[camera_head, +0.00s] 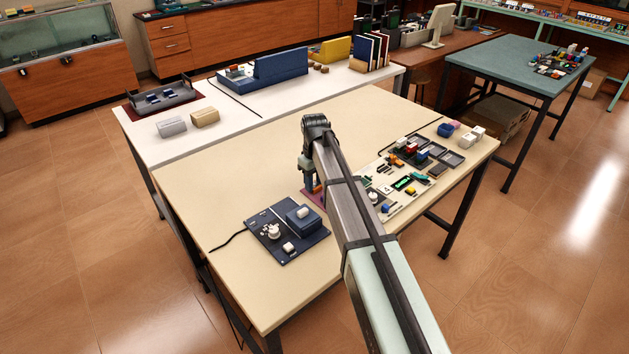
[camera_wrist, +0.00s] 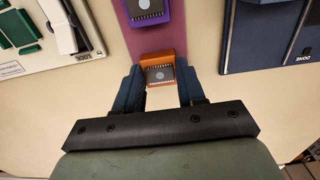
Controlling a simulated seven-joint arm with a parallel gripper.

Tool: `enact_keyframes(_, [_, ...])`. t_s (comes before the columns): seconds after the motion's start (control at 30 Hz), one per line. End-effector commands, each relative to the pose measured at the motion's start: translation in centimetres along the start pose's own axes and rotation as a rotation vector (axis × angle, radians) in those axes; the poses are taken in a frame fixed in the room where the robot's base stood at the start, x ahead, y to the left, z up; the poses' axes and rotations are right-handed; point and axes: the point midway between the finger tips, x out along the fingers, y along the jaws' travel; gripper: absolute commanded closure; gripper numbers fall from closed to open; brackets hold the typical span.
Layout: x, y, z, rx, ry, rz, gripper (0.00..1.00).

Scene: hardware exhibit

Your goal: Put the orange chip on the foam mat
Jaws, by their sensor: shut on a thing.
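The orange chip (camera_wrist: 158,58), a square orange block with a dark top and a pale round spot, sits between the blue fingers of my gripper (camera_wrist: 160,78) in the wrist view. The fingers are shut on its sides. It overlaps the near end of the purple foam mat (camera_wrist: 150,38); I cannot tell whether it touches the mat. A purple chip (camera_wrist: 150,12) is farther along the mat. In the head view my gripper (camera_head: 311,188) points down at the mat (camera_head: 315,198), which my arm partly hides.
A navy board (camera_head: 270,246) with a block and white knobs lies left of the mat, with its edge close by in the wrist view (camera_wrist: 235,45). A pale board (camera_head: 400,198) with several small parts lies right. The table's near left (camera_head: 230,285) is clear.

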Motion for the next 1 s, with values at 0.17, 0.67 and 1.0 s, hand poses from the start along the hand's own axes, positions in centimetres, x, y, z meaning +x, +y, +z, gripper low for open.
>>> enact_keyframes(0.17, [0.19,0.0,0.01,0.0,0.0,0.0,0.83])
enact_keyframes(0.67, [0.38,0.0,0.0,0.0,0.0,0.0,0.43])
enact_keyframes(1.0, [0.38,0.0,0.01,0.0,0.0,0.0,0.27])
